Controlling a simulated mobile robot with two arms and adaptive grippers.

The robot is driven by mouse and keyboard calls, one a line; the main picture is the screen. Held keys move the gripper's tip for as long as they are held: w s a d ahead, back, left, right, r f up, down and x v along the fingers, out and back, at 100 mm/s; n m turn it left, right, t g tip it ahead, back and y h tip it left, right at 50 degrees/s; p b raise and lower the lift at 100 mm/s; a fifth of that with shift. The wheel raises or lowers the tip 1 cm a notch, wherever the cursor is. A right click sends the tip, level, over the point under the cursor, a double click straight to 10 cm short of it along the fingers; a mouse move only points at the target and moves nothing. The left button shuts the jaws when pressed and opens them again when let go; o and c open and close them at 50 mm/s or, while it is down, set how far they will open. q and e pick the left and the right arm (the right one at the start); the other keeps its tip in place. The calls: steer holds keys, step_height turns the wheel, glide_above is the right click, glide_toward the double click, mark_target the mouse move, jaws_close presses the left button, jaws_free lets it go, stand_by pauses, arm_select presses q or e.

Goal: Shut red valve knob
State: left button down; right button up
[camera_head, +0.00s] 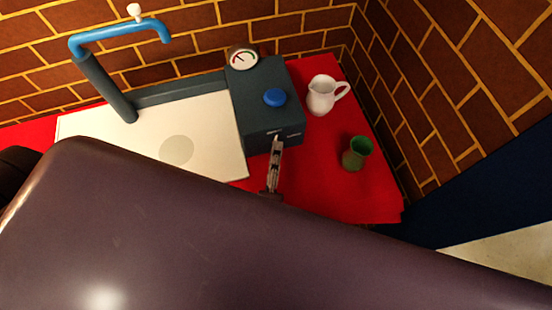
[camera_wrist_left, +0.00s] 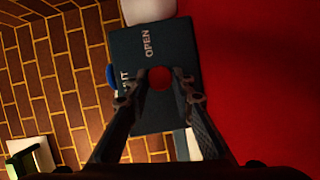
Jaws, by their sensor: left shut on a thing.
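The red valve knob (camera_wrist_left: 159,78) sits on the front face of a dark box (camera_wrist_left: 165,115), between my left gripper's fingers in the left wrist view. The box face carries the word OPEN (camera_wrist_left: 147,43) and a second label, partly hidden, ending in "UT". In the head view the dark box (camera_head: 262,95) stands on the red counter, and my left gripper (camera_head: 276,145) is at its front face, shut on the knob. The knob itself is hidden there. Whether it is turned cannot be told. My right gripper is not in view.
A blue knob (camera_head: 275,97) and a gauge (camera_head: 243,57) are on the box. A white basin (camera_head: 90,125) with a blue tap (camera_head: 120,29) is at left. A white jug (camera_head: 321,95) and green cup (camera_head: 357,153) stand right. My arm covers the foreground.

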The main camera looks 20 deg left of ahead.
arm_select(q)
steer(key=shift+f+n+t+b, duration=0.2)
steer(key=shift+n+t+b, duration=0.1)
steer(key=shift+n+b, duration=0.5)
steer(key=c, duration=1.7)
jaws_free()
steer(key=shift+r, duration=0.1)
steer(key=shift+s, duration=0.1)
steer(key=v, duration=1.2)
steer(key=shift+r, duration=0.1)
